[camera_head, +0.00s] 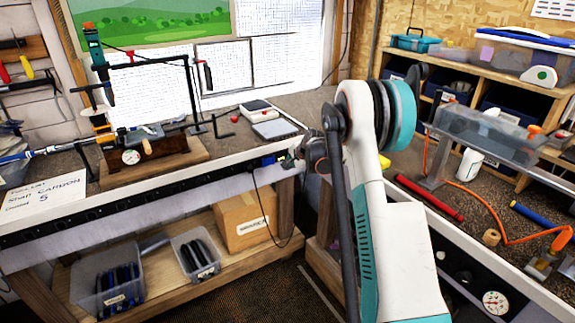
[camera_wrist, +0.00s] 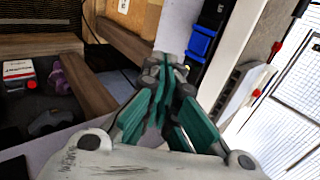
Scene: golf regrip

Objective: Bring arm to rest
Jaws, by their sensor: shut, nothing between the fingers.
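My gripper (camera_wrist: 168,68) shows in the wrist view with its teal and grey fingers drawn together at the tips, shut and empty. In the head view my gripper is mostly hidden behind my white and teal arm, with only a grey part showing near the front edge of the left workbench (camera_head: 250,150). In the wrist view a blue object (camera_wrist: 201,42) lies just beyond the fingertips, to their right. It looks like the small blue thing (camera_head: 268,160) at the bench edge in the head view.
A club-holding rig (camera_head: 150,150) stands on the left bench, near a small scale (camera_head: 272,128). A cardboard box (camera_head: 243,222) and bins (camera_head: 110,285) sit on the shelf below. The right bench holds a red tube (camera_head: 430,198), an orange hose (camera_head: 480,205) and a clear tray (camera_head: 487,135).

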